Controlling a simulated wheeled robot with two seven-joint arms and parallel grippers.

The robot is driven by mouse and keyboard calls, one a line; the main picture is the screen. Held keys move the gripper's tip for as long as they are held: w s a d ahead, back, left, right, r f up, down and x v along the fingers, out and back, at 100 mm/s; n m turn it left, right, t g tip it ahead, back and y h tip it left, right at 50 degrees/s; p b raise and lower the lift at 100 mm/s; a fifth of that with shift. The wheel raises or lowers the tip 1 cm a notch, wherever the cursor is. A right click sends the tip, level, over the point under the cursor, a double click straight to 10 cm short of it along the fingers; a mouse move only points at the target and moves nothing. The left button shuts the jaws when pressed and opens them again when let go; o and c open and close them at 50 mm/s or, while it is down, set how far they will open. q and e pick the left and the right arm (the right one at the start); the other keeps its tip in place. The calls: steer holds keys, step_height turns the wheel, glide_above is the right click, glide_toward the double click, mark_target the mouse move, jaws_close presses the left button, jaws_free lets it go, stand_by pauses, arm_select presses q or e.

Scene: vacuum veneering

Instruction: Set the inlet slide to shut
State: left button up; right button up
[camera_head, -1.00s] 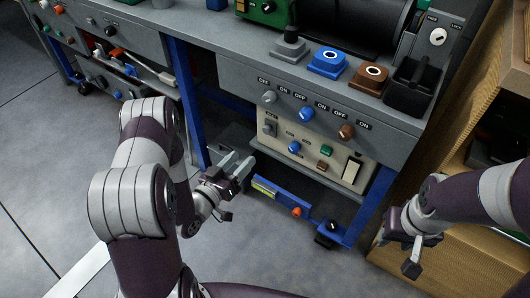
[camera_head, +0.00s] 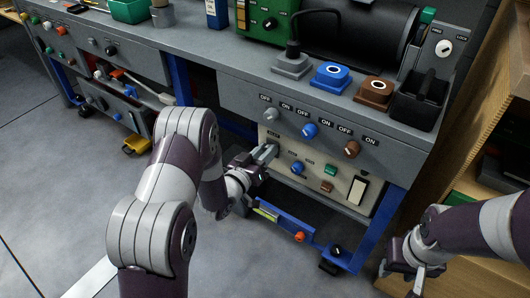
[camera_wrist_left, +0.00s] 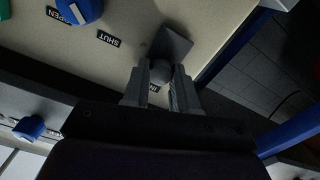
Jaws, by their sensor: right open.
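The inlet slide appears to be the grey piece with a round knob (camera_wrist_left: 159,72) and a flat plate (camera_wrist_left: 173,46) on the cream lower panel (camera_head: 325,180). My left gripper (camera_head: 262,155) is at the panel's left edge, its fingers hiding most of this piece in the head view. In the left wrist view the fingers (camera_wrist_left: 160,88) stand on either side of the knob; whether they press on it I cannot tell. A SHUT label (camera_wrist_left: 108,39) and a partly covered OPEN label lie to the left. My right gripper (camera_head: 407,277) is open and empty at the lower right.
The panel also bears a blue knob (camera_head: 297,168), a green button (camera_head: 330,170), a brown knob (camera_head: 327,187) and a pale rocker switch (camera_head: 357,191). More knobs line the grey fascia above. A blue frame leg (camera_head: 377,230) and a wooden cabinet (camera_head: 465,265) stand at right.

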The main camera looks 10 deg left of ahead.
arm_select(q)
jaws_close()
step_height(320, 180, down, 4)
steer(key=shift+f+b, duration=0.15)
steer(key=shift+b, duration=1.1)
steer(key=o, duration=0.6)
jaws_free()
steer(key=shift+f, duration=0.1)
steer(key=p+v, duration=0.5)
steer(key=v, duration=0.7)
steer(key=shift+s+a, duration=0.1)
steer(key=shift+s, duration=0.25)
